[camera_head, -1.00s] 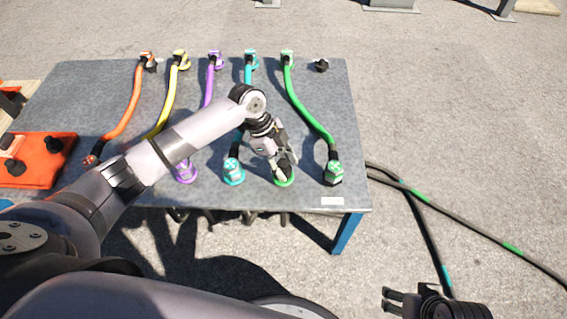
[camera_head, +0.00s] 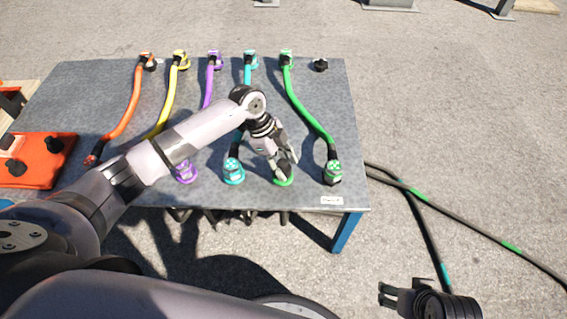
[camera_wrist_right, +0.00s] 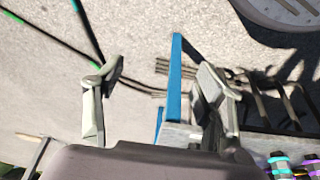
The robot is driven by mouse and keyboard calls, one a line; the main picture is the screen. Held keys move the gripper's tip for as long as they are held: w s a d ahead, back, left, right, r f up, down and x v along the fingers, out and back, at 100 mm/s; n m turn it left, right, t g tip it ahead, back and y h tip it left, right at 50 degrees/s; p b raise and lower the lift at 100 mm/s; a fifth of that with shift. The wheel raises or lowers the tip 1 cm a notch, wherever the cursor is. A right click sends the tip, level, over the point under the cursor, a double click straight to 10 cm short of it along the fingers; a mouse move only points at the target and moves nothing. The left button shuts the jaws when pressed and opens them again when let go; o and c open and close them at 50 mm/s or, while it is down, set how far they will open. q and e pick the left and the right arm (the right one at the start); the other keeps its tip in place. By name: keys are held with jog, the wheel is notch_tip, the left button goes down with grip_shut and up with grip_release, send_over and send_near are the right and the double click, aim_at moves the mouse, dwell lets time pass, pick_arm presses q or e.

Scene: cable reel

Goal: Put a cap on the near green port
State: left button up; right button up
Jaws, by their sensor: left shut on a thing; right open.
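The near green port (camera_head: 284,181) is a green ring at the front edge of the grey table, between the turquoise port and the green cable's near plug. My left gripper (camera_head: 284,172) is directly over it, shut on a small dark cap that its fingers mostly hide. I cannot tell whether the cap is seated on the port or just above it. My right gripper (camera_head: 384,295) is open and empty, low in front of the table on the right. Its spread fingers show in the right wrist view (camera_wrist_right: 160,85).
The grey table (camera_head: 330,95) carries orange, yellow, purple, turquoise and green cables. A loose black cap (camera_head: 320,65) lies at the back right. An orange tray (camera_head: 62,170) with black caps is at the left. Cables (camera_head: 430,205) lie on the ground at right.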

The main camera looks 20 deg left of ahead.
jog(key=shift+f, duration=1.15)
jog(key=shift+f, duration=0.2)
pick_arm(q)
jog(key=shift+f, duration=0.1)
jog(key=shift+f, duration=0.2)
jog(key=o, duration=1)
jog(key=shift+c, duration=0.2)
jog(key=o, duration=0.4)
pick_arm(e)
jog(key=shift+d+r, duration=0.1)
jog(key=shift+r, duration=0.6)
